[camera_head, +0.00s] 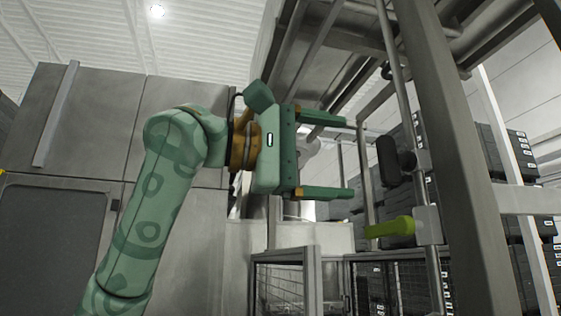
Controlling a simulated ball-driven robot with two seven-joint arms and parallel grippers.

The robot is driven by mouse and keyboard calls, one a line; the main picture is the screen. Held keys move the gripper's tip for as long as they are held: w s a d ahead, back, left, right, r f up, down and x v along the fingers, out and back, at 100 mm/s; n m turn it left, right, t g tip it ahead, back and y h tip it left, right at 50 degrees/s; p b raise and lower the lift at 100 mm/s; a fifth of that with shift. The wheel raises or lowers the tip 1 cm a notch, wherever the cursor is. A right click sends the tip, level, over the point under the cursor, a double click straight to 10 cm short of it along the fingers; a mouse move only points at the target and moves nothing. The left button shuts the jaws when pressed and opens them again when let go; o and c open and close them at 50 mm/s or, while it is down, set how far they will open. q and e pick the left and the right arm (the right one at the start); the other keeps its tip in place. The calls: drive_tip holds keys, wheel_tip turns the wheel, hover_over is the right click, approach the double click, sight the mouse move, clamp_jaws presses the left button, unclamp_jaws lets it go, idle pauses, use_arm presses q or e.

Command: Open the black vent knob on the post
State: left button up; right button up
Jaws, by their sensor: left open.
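The black vent knob (389,161) is an upright dark handle on a fitting on the thin grey post (405,95), right of the middle. My left gripper (347,157) is open, with its two green fingers pointing right toward the knob. One finger is above and one below the knob's height, and the fingertips look a little short of it. I see nothing between the fingers but background. A yellow-green lever (390,228) sits on the same post below the knob. My right gripper is not in view.
A thick grey column (455,150) stands right of the post. Behind it are racks of dark crates (519,160). Large grey metal panels (65,130) fill the left. A low mesh-sided frame (300,275) stands below the gripper.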

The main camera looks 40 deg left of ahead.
use_arm(q)
drive_tip(key=v, duration=0.7)
drive_tip(key=shift+a+b, duration=0.15)
drive_tip(key=shift+b, duration=0.3)
drive_tip(key=shift+s, duration=0.1)
